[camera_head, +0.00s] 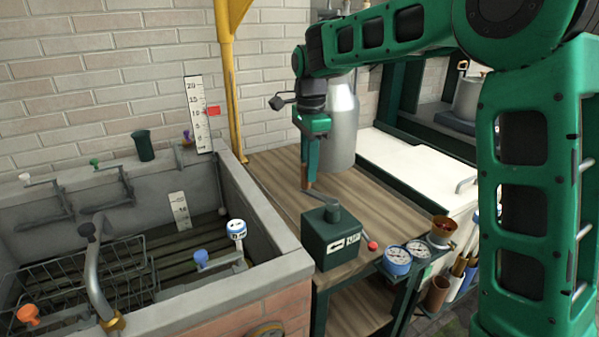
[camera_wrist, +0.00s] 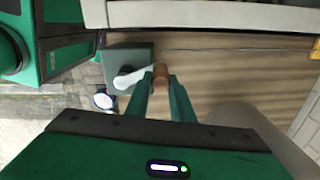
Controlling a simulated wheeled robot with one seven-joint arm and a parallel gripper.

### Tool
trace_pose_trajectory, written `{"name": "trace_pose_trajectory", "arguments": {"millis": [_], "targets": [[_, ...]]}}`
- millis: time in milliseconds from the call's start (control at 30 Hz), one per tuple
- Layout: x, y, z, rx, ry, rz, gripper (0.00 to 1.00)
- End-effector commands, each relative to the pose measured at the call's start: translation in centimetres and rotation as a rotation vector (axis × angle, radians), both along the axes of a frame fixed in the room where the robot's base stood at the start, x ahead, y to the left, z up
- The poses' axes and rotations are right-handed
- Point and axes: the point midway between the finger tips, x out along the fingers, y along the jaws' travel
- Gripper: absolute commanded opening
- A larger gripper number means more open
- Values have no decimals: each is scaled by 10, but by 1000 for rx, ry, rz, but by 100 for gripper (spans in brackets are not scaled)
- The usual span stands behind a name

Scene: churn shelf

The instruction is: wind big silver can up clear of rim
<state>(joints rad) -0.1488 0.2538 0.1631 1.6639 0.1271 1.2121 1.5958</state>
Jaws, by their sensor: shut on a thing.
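The big silver can (camera_head: 341,125) is upright over the wooden bench (camera_head: 270,178), behind my gripper. I cannot tell whether it hangs or stands there, and its top is hidden by my arm. A dark green winch box (camera_head: 325,250) with an arrow and "UP" label sits at the bench's front. My gripper (camera_head: 308,184) is shut on the brown handle of its grey crank. In the wrist view, my fingers (camera_wrist: 160,92) close around the brown crank handle (camera_wrist: 161,71), and the crank arm (camera_wrist: 132,77) runs left to the box.
A stone trough (camera_head: 270,235) with a wire rack (camera_head: 80,280) stands at left. A yellow post (camera_head: 231,90) and a scale with a red marker (camera_head: 199,112) rise behind it. Two gauges (camera_head: 397,261) and a copper cup (camera_head: 443,230) are at the bench's right front. A white counter (camera_head: 410,170) lies right.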

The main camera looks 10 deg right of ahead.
Motion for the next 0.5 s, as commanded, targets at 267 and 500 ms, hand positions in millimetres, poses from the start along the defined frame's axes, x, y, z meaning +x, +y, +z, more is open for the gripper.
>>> {"name": "trace_pose_trajectory", "arguments": {"millis": [267,500], "targets": [[12,-45,-1,-3,2,-16,0],[15,-61,0,-2,2,-8,0]]}}
